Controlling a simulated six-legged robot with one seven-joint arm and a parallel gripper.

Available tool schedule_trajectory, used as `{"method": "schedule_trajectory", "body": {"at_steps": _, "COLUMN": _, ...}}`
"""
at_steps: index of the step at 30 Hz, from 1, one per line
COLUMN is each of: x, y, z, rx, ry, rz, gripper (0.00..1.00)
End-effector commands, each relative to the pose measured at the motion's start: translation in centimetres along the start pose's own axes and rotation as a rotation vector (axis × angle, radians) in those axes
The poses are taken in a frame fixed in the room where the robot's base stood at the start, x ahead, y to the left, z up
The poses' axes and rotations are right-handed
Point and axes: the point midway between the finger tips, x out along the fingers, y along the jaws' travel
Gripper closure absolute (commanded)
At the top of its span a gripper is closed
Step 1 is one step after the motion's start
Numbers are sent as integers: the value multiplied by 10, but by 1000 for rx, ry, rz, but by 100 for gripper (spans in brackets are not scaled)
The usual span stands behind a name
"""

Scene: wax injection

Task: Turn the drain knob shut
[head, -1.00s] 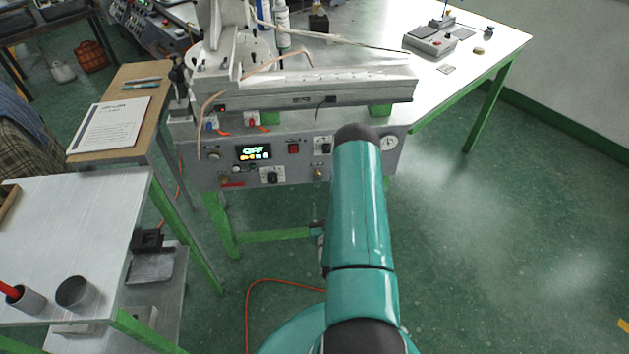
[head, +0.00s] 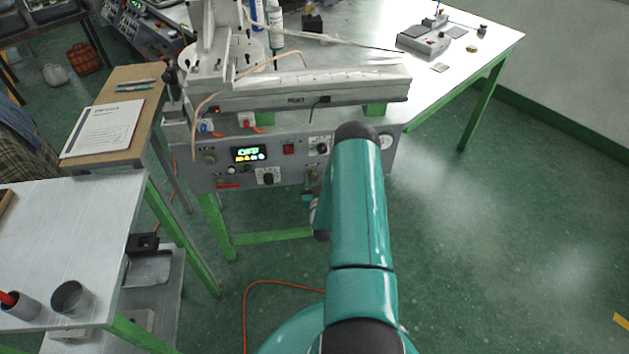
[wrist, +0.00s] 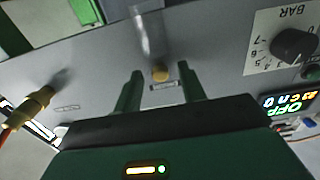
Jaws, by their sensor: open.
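The drain knob, as far as I can tell, is a small brass knob (wrist: 160,73) on the machine's grey front panel (wrist: 90,55). A small label sits by it. In the wrist view my gripper (wrist: 160,84) has its two green fingers apart, with the knob seen between their tips. I see no finger touching it, and the remaining depth is hard to judge. In the head view my gripper (head: 308,197) shows below the panel's lower right part, mostly hidden behind my arm.
Near the knob are a black BAR dial (wrist: 293,45), a lit display reading OFF (head: 248,154) and a brass hose fitting (wrist: 38,100). A pressure gauge (head: 386,142) is at the panel's right. A white side table (head: 75,215) stands left. The floor on the right is clear.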

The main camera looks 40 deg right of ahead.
Motion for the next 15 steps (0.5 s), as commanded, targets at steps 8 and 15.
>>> {"method": "schedule_trajectory", "body": {"at_steps": 8, "x": 0, "y": 0, "z": 0, "rx": 0, "ry": 0, "rz": 0, "gripper": 97}}
{"method": "schedule_trajectory", "body": {"at_steps": 15, "x": 0, "y": 0, "z": 0, "rx": 6, "ry": 0, "rz": 0, "gripper": 100}}
